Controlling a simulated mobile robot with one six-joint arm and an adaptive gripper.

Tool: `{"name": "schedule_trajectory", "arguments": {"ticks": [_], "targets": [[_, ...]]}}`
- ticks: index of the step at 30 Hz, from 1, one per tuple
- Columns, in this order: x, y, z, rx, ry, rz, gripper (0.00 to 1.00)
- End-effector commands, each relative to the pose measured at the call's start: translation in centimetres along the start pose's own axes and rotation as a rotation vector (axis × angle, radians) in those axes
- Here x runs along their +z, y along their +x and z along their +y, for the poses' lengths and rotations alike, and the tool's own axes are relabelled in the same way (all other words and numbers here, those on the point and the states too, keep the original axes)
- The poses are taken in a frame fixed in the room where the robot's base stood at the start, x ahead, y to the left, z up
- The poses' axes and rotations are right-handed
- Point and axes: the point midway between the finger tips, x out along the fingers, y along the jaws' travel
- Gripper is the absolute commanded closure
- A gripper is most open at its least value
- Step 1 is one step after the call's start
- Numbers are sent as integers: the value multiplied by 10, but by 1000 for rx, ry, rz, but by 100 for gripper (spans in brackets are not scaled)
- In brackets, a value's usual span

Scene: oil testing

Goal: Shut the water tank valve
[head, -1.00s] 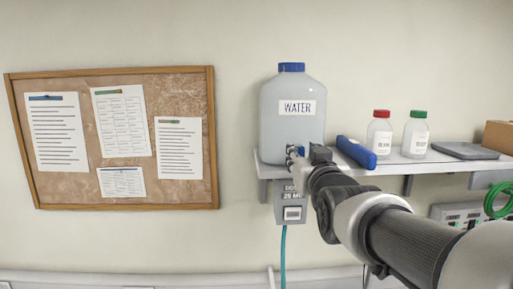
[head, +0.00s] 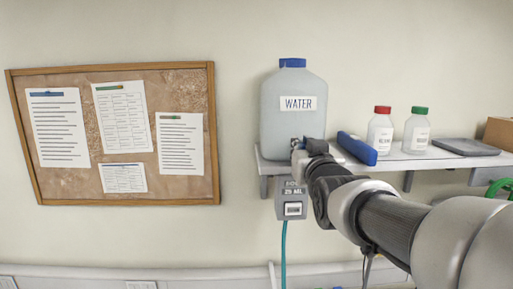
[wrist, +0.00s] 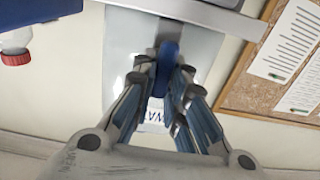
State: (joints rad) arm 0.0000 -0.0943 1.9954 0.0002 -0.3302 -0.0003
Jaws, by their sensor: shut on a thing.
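The water tank (head: 292,128) is a translucent jug with a blue cap and a WATER label, standing at the left end of the wall shelf. My gripper (head: 306,147) is at its lower front. In the wrist view, the tank (wrist: 125,45) appears upside down behind my gripper (wrist: 165,76). The blue valve handle (wrist: 168,60) lies between the two fingers, which are shut on it. It points along the fingers in that view. In the head view my gripper and arm hide most of the valve.
On the shelf (head: 400,165), right of my gripper, are a blue case (head: 357,148), a red-capped bottle (head: 380,132), a green-capped bottle (head: 416,132) and a dark flat plate (head: 465,147). A corkboard (head: 180,85) is left.

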Motion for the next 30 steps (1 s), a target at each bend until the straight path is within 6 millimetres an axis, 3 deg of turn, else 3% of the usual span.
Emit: {"name": "schedule_trajectory", "arguments": {"ticks": [16,30], "targets": [[1,0,1,0,49,2,100],[3,0,6,0,411,3,100]]}}
